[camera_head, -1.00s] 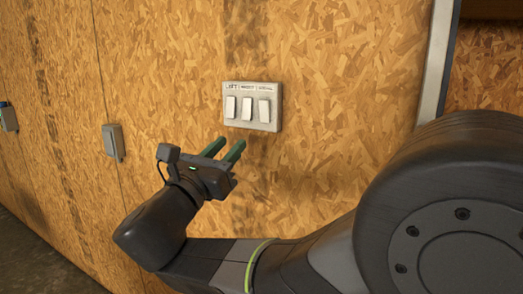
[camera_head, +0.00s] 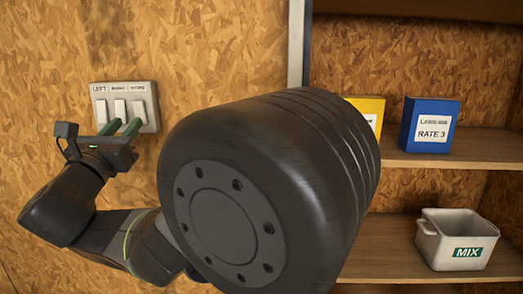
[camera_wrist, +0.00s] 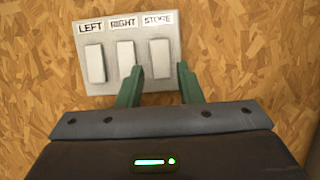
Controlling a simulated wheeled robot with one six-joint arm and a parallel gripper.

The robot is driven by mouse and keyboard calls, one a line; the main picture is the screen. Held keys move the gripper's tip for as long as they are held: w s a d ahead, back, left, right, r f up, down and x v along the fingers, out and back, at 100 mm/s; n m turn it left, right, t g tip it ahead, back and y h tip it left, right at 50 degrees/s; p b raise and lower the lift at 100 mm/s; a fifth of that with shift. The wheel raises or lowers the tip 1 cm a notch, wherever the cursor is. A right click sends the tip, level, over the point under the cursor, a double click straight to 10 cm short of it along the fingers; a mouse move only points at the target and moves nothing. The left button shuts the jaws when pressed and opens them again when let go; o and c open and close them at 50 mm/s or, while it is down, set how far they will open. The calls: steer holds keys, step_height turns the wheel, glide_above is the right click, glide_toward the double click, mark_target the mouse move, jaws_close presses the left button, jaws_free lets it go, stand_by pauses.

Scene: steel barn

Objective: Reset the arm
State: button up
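My gripper (camera_head: 123,127) is at the left in the head view, close to the wall and in front of the lower part of a switch panel. Its two green fingers are apart with nothing between them. In the wrist view my gripper (camera_wrist: 160,82) shows its fingertips just below and over the lower right of the switch panel (camera_wrist: 104,62). The panel has three white rocker switches labelled LEFT, RIGHT and STORE. The left finger covers part of the lower middle switch. I cannot tell whether a fingertip touches the panel.
Right of the metal door frame (camera_head: 299,45) are wooden shelves (camera_head: 470,158). They hold a blue box (camera_head: 430,125) marked RATE 3, a partly hidden yellow box (camera_head: 372,112) and a white MIX bin (camera_head: 458,240). My large arm joint blocks the middle.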

steer(key=shift+x, duration=2.35)
steer(key=shift+f, duration=0.1)
steer(key=v, duration=1.4)
steer(key=x, duration=1.3)
steer(key=shift+w+r, duration=0.25)
steer(key=shift+w, duration=0.1)
steer(key=shift+w+r+p, duration=0.15)
steer(key=shift+r+p, duration=0.15)
steer(key=shift+p, duration=0.45)
steer(key=g+p, duration=0.1)
steer(key=p, duration=0.2)
steer(key=shift+r, duration=0.2)
steer(key=g+p, duration=0.1)
steer(key=p, duration=0.2)
steer(key=g+p, duration=0.1)
steer(key=p, duration=0.3)
steer(key=shift+r+g, duration=0.35)
steer(key=shift+g, duration=0.05)
steer(key=b, duration=0.2)
glide_toward(137, 106)
steer(key=shift+s+d+f, duration=0.1)
steer(key=shift+s+f, duration=0.15)
steer(key=shift+s, duration=0.05)
